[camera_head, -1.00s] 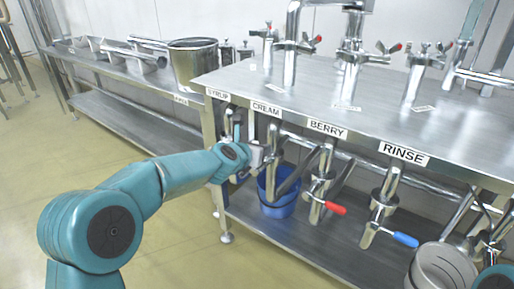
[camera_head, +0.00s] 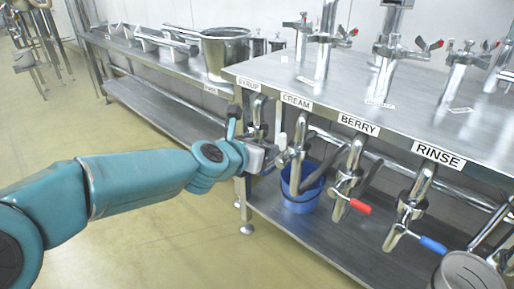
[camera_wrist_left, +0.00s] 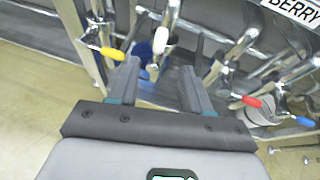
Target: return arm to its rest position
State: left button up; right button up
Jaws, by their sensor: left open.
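My left arm reaches in from the left in the head view. Its gripper (camera_head: 268,158) is in front of the bench's side, near the syrup and cream valves. In the left wrist view the two fingers of my left gripper (camera_wrist_left: 159,78) are spread apart, with nothing held between them. Beyond them are a white lever (camera_wrist_left: 158,44), a yellow lever (camera_wrist_left: 112,53) left of the left finger and a red lever (camera_wrist_left: 252,102) right of the right finger. My right gripper does not show.
The steel bench (camera_head: 310,88) has labelled valves below its edge. A blue bucket (camera_head: 302,203) stands on its lower shelf. A red lever (camera_head: 360,206) and a blue lever (camera_head: 433,245) stick out. A steel pot (camera_head: 226,50) stands behind. The floor (camera_head: 180,235) is open.

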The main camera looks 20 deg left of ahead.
pick_arm(q)
jog(key=shift+v, duration=1.05)
